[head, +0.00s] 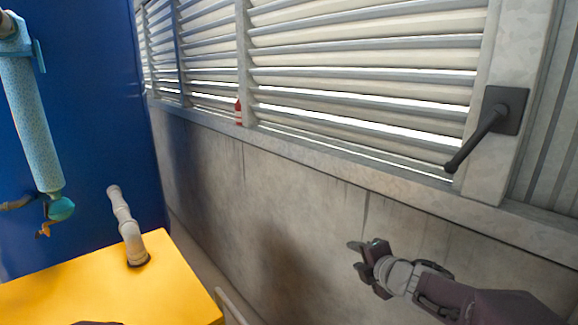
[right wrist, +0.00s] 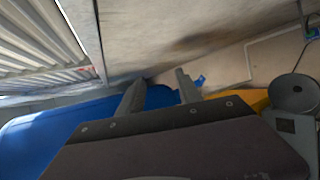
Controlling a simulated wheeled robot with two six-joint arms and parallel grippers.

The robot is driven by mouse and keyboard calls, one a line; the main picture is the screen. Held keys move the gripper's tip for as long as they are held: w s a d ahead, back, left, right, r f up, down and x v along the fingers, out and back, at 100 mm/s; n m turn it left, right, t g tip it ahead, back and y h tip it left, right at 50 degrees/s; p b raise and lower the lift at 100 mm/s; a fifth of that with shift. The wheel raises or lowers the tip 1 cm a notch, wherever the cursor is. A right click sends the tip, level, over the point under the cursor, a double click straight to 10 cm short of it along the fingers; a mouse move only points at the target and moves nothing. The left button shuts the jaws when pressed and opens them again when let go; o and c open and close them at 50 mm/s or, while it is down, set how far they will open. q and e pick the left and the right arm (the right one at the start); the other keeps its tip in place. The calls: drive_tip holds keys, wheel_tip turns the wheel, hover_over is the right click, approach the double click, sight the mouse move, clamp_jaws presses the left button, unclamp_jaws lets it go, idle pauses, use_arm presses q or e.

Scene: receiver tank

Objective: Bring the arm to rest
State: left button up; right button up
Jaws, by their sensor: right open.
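My right gripper (head: 366,262) is in the lower right of the head view, at the end of my dark right arm, in front of the grey wall. It is open and empty. In the right wrist view its two fingers (right wrist: 158,88) stand apart with nothing between them. My left gripper does not show in the head view.
A louvred window (head: 360,75) with a dark handle (head: 480,135) is above the gripper. A small red bottle (head: 238,112) stands on its ledge. A yellow box (head: 120,290) with a grey pipe (head: 127,225) is lower left, before a blue panel (head: 95,100) with a light-blue cylinder (head: 30,120).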

drive_tip(key=s+f+m+g+h+b, duration=0.1)
drive_tip(key=s+f+m+g, duration=0.1)
drive_tip(key=s+f+m, duration=0.45)
drive_tip(key=s+f+m+g+h+b, duration=0.1)
drive_tip(key=f+m, duration=0.2)
drive_tip(key=f, duration=0.6)
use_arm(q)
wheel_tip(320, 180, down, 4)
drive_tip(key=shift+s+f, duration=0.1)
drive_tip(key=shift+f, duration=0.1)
use_arm(e)
drive_tip(key=s+f+m+g, duration=0.4)
drive_tip(key=s+m, duration=0.3)
drive_tip(key=s, duration=0.1)
drive_tip(key=s+f+m+g, duration=0.4)
drive_tip(key=s+m, duration=0.3)
drive_tip(key=s, duration=0.2)
drive_tip(key=shift+d+f+h, duration=0.15)
drive_tip(key=shift+f+h, duration=0.15)
drive_tip(key=shift+f, duration=0.5)
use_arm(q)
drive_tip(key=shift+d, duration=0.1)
use_arm(e)
drive_tip(key=shift+s, duration=0.1)
